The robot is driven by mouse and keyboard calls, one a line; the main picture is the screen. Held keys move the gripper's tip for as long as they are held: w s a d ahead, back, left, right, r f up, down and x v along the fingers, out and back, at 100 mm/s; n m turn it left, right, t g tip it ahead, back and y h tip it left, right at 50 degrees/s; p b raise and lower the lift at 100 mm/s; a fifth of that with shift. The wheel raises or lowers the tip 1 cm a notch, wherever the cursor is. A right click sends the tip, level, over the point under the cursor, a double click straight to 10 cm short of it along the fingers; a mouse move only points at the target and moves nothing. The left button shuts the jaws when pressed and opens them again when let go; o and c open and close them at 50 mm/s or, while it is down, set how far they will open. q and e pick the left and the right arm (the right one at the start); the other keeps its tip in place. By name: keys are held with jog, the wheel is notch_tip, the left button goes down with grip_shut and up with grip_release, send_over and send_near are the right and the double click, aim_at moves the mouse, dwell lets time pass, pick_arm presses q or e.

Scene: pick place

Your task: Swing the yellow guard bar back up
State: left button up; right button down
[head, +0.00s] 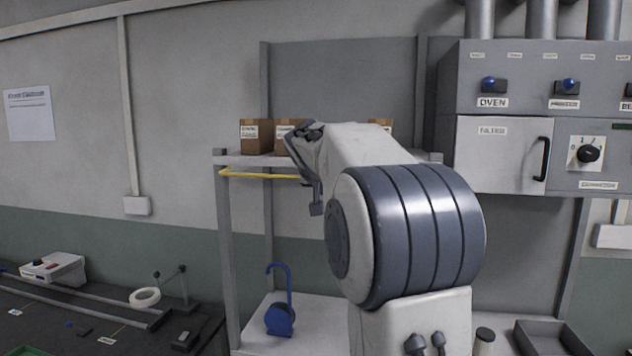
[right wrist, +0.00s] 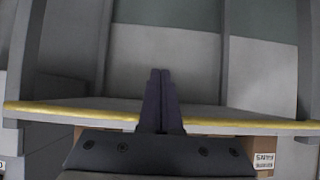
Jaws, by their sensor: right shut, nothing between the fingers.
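The yellow guard bar (head: 262,175) runs level along the front of the upper shelf board, just below its edge in the head view. Its right part is hidden behind my right arm. In the right wrist view the bar (right wrist: 60,108) crosses nearly the whole width. My right gripper (head: 316,208) points down at the shelf front. Its fingers (right wrist: 160,75) are shut together with nothing between them and overlap the bar's line in the wrist view. I cannot tell whether they touch the bar. My left gripper is not in view.
Brown boxes (head: 256,136) stand on the upper shelf (head: 232,159). A blue hooked object (head: 280,318) stands on the lower shelf (head: 250,340). A grey control cabinet (head: 500,150) with a black handle is at the right. A dark workbench (head: 60,325) is at the left.

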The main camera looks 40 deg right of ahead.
jog(key=shift+r, duration=0.1)
dwell(0.3)
jog(key=shift+r+p, duration=2)
jog(key=shift+r, duration=0.5)
jog(key=r+p, duration=0.1)
jog(key=r, duration=0.1)
jog(key=r+p, duration=0.1)
jog(key=shift+w+d+p, duration=0.25)
jog(key=shift+d+p, duration=0.05)
jog(key=shift+d, duration=0.05)
jog(key=shift+w+d+r+p, duration=0.3)
jog(key=shift+r+p, duration=0.2)
jog(key=shift+p, duration=0.15)
jog(key=shift+w+d+r+p, duration=0.15)
jog(key=shift+d+r+p, duration=0.1)
jog(key=shift+r+p, duration=0.3)
jog(key=shift+f, duration=0.15)
